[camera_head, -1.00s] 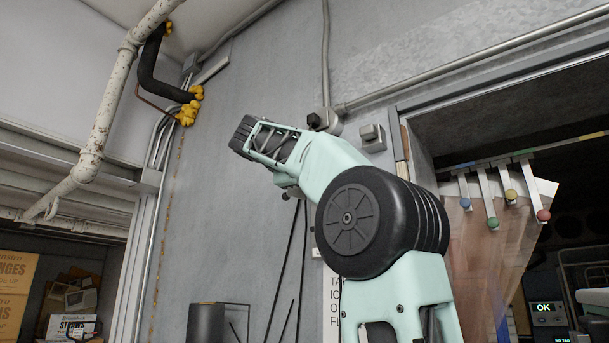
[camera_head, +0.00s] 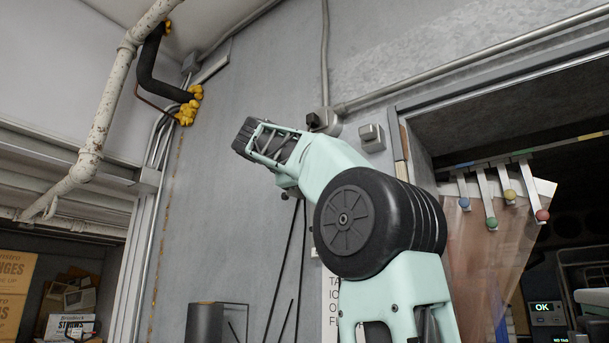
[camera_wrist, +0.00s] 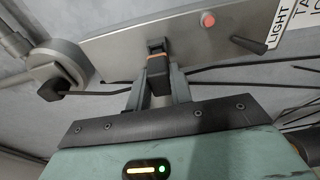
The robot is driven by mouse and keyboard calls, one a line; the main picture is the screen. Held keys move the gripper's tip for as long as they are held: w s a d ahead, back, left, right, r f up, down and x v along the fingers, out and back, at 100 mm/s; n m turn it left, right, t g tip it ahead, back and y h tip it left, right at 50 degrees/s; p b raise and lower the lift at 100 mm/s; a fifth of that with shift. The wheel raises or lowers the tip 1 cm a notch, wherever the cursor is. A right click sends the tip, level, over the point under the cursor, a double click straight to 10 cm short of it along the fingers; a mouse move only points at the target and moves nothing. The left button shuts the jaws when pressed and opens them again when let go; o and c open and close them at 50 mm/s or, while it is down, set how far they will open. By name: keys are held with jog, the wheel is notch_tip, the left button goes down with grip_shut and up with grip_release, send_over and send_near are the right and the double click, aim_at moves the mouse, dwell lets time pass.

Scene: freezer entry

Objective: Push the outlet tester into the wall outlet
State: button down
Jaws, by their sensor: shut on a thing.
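In the wrist view, the outlet tester (camera_wrist: 158,75) is a small dark block with an orange band, held between the two grey fingers. My gripper (camera_wrist: 160,88) is shut on it. The tester's far end points up toward a grey metal panel (camera_wrist: 120,43) on the wall and overlaps its lower part. I cannot tell whether they touch. I cannot clearly make out the outlet openings; the tester and fingers cover that area. In the head view, my raised arm reaches to the wall, and the fingers and tester cannot be made out.
The wrist view shows a red button (camera_wrist: 208,19) and a dark lever (camera_wrist: 249,45) on the panel, a round conduit box (camera_wrist: 58,66) at left, and dark cables (camera_wrist: 225,68) behind the gripper. In the head view, a grey box (camera_head: 371,137) and conduit (camera_head: 326,60) are on the wall.

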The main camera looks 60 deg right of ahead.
jog(key=shift+s+d, duration=0.15)
jog(key=shift+d, duration=0.8)
jog(key=c, duration=0.6)
grip_release()
jog(key=shift+w+a+b, duration=0.2)
jog(key=shift+a+b, duration=0.05)
jog(key=shift+a, duration=1.5)
jog(key=shift+w+a+b, duration=0.2)
jog(key=shift+a+b, duration=0.05)
jog(key=shift+a, duration=1.45)
jog(key=a+b, duration=0.2)
jog(key=a, duration=1.5)
jog(key=shift+s+a+b, duration=0.1)
jog(key=shift+a+b, duration=0.1)
jog(key=shift+b, duration=0.1)
